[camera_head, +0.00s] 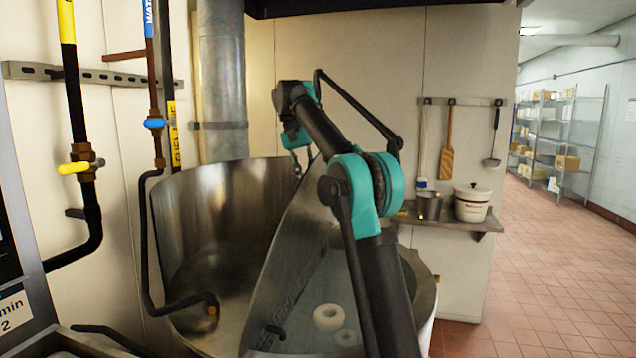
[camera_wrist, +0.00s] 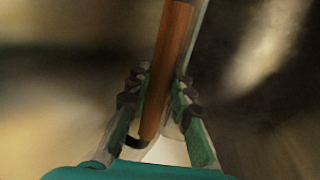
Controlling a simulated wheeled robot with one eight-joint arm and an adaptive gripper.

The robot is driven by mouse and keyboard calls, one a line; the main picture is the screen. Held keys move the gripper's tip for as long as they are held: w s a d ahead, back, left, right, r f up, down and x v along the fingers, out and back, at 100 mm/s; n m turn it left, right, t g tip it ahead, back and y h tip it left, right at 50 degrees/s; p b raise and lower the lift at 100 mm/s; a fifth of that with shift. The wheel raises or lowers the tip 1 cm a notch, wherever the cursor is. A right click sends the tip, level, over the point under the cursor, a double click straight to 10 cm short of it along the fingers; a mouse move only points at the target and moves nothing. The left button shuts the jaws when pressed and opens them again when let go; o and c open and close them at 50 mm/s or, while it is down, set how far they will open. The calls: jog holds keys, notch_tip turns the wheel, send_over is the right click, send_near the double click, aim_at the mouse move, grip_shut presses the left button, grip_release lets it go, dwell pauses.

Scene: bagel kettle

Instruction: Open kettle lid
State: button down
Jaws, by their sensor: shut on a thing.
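The kettle (camera_head: 421,290) is a large steel vessel in the lower middle of the head view. Its steel lid (camera_head: 283,262) stands steeply tilted, with its raised edge near my gripper. Pale bagels (camera_head: 328,317) show in the open part at the right. My gripper (camera_head: 297,162) hangs from my arm at the lid's upper edge. In the wrist view my gripper (camera_wrist: 158,98) is shut on a brown, rod-like handle (camera_wrist: 168,68) that runs between its fingers. My arm hides part of the lid and kettle.
Pipes with a yellow valve (camera_head: 75,167) and a blue valve (camera_head: 154,124) stand at the left. A wall shelf (camera_head: 455,223) at the right holds a metal pot (camera_head: 429,206) and a crock (camera_head: 472,204). Tiled floor is clear at far right.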

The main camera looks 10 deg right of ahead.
jog(key=shift+w+a+h, duration=0.25)
jog(key=shift+w+a, duration=0.05)
jog(key=shift+a, duration=0.3)
jog(key=shift+w+a+h, duration=0.25)
jog(key=shift+a, duration=0.3)
jog(key=c, duration=1.3)
grip_release()
jog(key=shift+c, duration=0.2)
jog(key=shift+d, duration=0.15)
